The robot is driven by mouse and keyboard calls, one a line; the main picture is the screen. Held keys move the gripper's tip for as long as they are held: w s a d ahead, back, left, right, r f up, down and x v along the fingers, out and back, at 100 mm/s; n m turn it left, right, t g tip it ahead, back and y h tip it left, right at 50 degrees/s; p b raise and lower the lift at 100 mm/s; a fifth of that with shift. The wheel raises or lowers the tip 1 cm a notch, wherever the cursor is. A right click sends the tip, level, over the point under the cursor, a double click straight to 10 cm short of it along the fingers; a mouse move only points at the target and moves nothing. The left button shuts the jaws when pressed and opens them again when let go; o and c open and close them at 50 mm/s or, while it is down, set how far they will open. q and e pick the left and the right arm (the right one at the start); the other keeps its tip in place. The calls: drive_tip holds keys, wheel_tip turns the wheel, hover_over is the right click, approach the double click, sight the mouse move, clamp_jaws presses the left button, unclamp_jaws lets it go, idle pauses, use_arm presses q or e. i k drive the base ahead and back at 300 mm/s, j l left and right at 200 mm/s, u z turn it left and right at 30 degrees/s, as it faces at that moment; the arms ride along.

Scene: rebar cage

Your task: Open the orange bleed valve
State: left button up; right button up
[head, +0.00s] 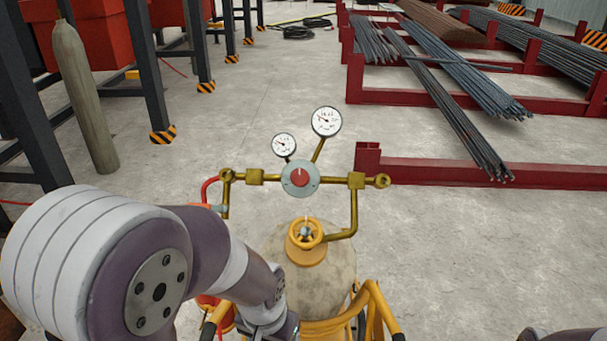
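The fingers of my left gripper are not visible. Only a sliver of my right arm shows at bottom right.
The cylinder stands in a yellow-orange trolley frame (373,305), with a red hose (207,186) at the manifold's left. A grey cylinder (84,95) stands at left. Red racks with rebar (450,100) stand at back right. The concrete floor at right is clear.

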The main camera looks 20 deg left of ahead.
sight(219, 209)
drive_tip(key=u, duration=1.4)
